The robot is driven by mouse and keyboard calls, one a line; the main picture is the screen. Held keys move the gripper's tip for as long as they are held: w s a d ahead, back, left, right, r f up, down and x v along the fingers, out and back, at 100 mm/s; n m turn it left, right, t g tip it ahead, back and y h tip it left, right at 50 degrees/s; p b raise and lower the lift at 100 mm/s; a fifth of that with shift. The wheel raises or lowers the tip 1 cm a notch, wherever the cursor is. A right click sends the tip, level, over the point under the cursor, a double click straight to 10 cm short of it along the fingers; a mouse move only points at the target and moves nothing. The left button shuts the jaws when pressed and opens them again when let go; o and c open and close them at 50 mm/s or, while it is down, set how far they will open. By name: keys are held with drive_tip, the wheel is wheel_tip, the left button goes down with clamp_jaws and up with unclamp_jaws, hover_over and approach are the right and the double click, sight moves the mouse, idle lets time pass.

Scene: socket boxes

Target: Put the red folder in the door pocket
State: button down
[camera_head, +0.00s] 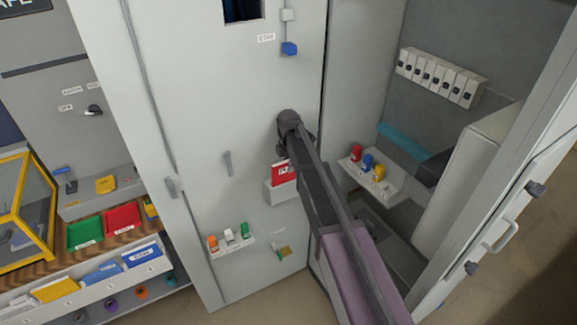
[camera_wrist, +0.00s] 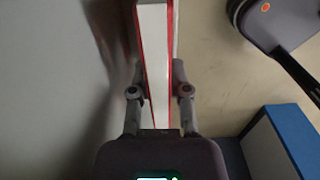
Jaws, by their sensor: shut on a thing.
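The red folder (camera_head: 283,173) shows in the head view at the front of the cabinet door, partly covered by my arm. Its lower edge meets the top of the light grey door pocket (camera_head: 281,193); I cannot tell whether it is inside or in front. In the wrist view the folder (camera_wrist: 156,60) is seen edge-on, white between red covers, running out at the top. My gripper (camera_wrist: 159,91) is shut on it, one finger on each side. In the head view my arm hides the fingers. I cannot make out the pocket in the wrist view.
The grey door (camera_head: 228,130) stands close beside the folder. A small rack (camera_head: 231,242) with coloured items is on it, lower left of the pocket. The open cabinet at right holds a shelf (camera_head: 377,185) with coloured items. Trays (camera_head: 122,217) stand far left.

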drive_tip(key=c, duration=0.5)
unclamp_jaws()
drive_tip(key=shift+r, duration=0.2)
